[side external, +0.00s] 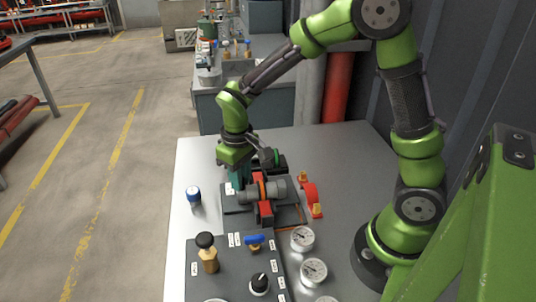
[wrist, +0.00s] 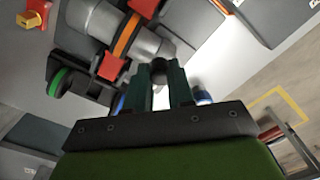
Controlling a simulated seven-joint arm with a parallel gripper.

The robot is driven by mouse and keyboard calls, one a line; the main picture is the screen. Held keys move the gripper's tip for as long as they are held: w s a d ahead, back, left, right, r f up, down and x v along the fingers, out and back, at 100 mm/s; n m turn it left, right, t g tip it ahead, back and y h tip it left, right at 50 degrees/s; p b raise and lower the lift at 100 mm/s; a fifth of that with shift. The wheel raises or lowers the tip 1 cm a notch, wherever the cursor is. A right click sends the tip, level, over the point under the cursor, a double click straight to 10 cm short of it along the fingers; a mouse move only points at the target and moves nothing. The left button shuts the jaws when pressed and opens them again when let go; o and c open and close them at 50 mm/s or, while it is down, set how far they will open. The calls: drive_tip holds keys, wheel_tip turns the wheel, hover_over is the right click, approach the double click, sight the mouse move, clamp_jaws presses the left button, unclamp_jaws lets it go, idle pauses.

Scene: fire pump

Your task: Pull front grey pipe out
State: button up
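The grey pipe assembly (side external: 262,191) lies on a dark base on the table, with an orange band around its middle and red clamp blocks beside it. In the wrist view the light grey pipe (wrist: 145,46) runs diagonally at the top, from upper left toward my fingertips. My gripper (side external: 236,182) is at the left end of the pipe in the side view. In the wrist view its two dark green fingers (wrist: 160,76) stand apart, with a dark rounded part between their tips. I cannot tell whether they touch it. The fingers partly hide that end.
A blue-and-white canister (side external: 194,196) stands left of the base. A control panel (side external: 228,262) with a brass valve, knob and gauges (side external: 302,239) is at the front. A red part (side external: 310,196) lies to the right. The table's left strip is mostly clear.

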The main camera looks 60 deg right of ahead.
clamp_jaws()
drive_tip(key=shift+w+a, duration=1.55)
drive_tip(key=shift+w, duration=0.05)
drive_tip(key=o, duration=0.7)
unclamp_jaws()
drive_tip(key=shift+o, duration=0.3)
drive_tip(key=shift+s, duration=0.1)
drive_tip(key=shift+r, duration=0.15)
wheel_tip(320, 180, up, 17)
drive_tip(key=shift+f, duration=0.2)
